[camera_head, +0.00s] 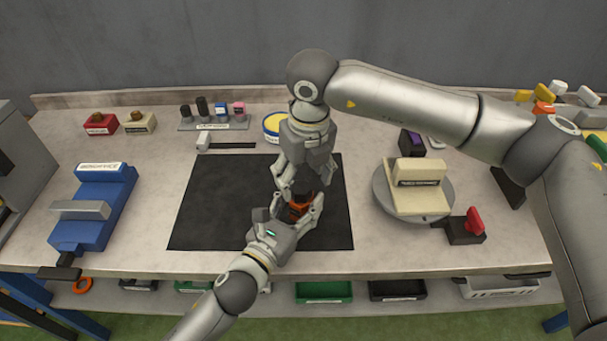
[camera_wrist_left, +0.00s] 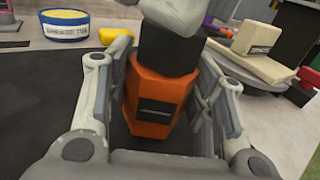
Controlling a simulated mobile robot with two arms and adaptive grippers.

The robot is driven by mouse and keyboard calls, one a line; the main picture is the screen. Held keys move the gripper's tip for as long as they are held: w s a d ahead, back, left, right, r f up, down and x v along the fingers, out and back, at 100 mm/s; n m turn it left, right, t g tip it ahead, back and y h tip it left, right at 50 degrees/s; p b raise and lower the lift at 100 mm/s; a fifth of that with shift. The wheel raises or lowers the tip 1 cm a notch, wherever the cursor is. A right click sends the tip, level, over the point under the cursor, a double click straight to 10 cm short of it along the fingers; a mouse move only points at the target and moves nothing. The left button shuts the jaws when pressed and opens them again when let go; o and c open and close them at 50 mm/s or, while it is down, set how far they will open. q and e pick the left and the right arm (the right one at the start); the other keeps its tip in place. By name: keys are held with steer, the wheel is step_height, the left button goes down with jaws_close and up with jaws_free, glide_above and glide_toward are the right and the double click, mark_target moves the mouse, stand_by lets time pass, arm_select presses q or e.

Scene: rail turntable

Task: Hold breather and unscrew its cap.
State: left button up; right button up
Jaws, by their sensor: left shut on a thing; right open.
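The breather is an orange faceted body (camera_head: 296,211) with a black cap, above the black mat (camera_head: 220,215). In the left wrist view the orange body (camera_wrist_left: 156,105) stands upright between my left fingers, with a dark label on its face. The black cap (camera_wrist_left: 168,52) sits on top of it. My left gripper (camera_head: 300,215) is shut on the orange body. My right gripper (camera_head: 300,186) points down from above, open, with its fingers close to the cap. In the left wrist view a grey part above the cap hides its top; contact is unclear.
A grease tub (camera_head: 274,127) stands behind the mat. A turntable (camera_head: 436,214) with a cream block (camera_head: 420,187) is to the right, and a red-handled device (camera_head: 473,223) is near it. A blue vise-like fixture (camera_head: 95,208) is at left. The mat's left part is clear.

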mark_target(302, 189)
steer(key=shift+f, duration=0.1)
steer(key=shift+s+a+f, duration=0.1)
steer(key=shift+f, duration=0.9)
steer(key=shift+s+a+f, duration=0.1)
steer(key=shift+f, duration=0.9)
steer(key=shift+s+a+f, duration=0.1)
steer(key=shift+f, duration=0.05)
steer(key=c, duration=1.1)
steer(key=o, duration=1.3)
steer(key=shift+c, duration=0.2)
